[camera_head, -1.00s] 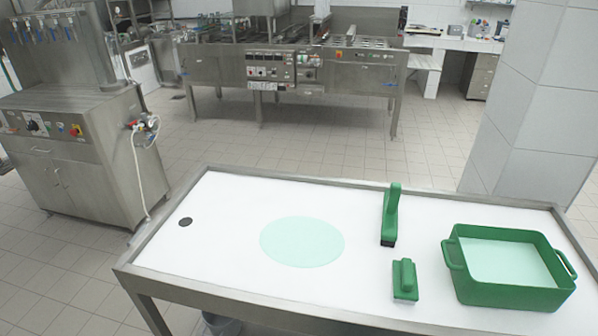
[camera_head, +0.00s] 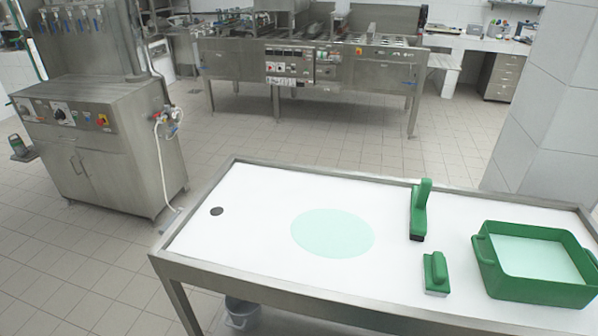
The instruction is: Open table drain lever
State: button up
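The table (camera_head: 272,284) has a white top with a raised steel rim. A small round dark drain hole (camera_head: 217,211) shows near its left end. A pale green round patch (camera_head: 333,233) lies at the middle of the top. The drain lever cannot be made out; the underside of the table is mostly hidden. My gripper is not in view.
A grey bucket (camera_head: 243,312) stands on the floor under the table's left part. A green brush (camera_head: 420,208), a smaller green tool (camera_head: 436,271) and a green tub (camera_head: 535,285) of pale liquid are on the table. Open tiled floor (camera_head: 100,265) lies left of it.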

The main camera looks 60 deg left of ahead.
aim_at(169, 225)
jog(key=k, duration=1.25)
jog(key=u, duration=2.4)
jog(key=i, duration=1.65)
jog(key=z, duration=1.05)
jog(key=k, duration=0.15)
jog(key=z, duration=0.3)
